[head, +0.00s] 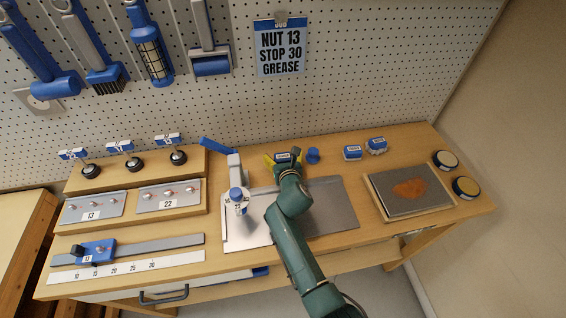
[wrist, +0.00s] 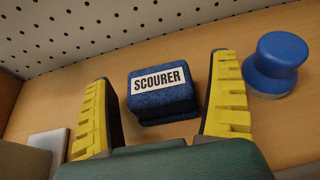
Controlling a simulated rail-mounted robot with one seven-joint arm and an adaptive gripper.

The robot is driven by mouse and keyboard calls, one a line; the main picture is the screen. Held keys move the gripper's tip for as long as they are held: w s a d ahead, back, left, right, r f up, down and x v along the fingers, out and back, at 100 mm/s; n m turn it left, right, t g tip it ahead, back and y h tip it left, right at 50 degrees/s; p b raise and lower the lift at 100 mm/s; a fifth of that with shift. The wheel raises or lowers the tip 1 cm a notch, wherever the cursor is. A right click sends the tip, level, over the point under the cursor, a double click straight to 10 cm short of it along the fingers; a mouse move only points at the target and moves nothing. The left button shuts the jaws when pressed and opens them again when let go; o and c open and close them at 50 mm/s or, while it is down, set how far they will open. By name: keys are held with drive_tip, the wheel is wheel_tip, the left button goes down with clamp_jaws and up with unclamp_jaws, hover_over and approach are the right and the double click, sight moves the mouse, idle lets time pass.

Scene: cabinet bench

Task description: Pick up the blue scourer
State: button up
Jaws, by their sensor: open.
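The blue scourer (wrist: 162,98) is a dark blue block with a white label reading SCOURER. It sits on the wooden bench top, between and a little beyond my gripper's yellow fingers in the wrist view. My gripper (wrist: 165,115) is open, with one finger on each side of the scourer and a visible gap to each. In the head view my gripper (head: 283,160) is at the back of the bench, and the scourer's label (head: 283,156) shows there, partly hidden by the gripper.
A blue round knob-like object (wrist: 277,62) stands close to the right finger; the head view shows it too (head: 313,156). Two small blue labelled blocks (head: 352,153) (head: 376,145) sit further right. A pegboard wall (wrist: 70,30) rises behind. A blue-handled lever device (head: 236,190) stands left.

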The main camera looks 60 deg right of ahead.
drive_tip(key=c, duration=1.2)
drive_tip(key=shift+c, duration=0.4)
drive_tip(key=shift+r, duration=0.15)
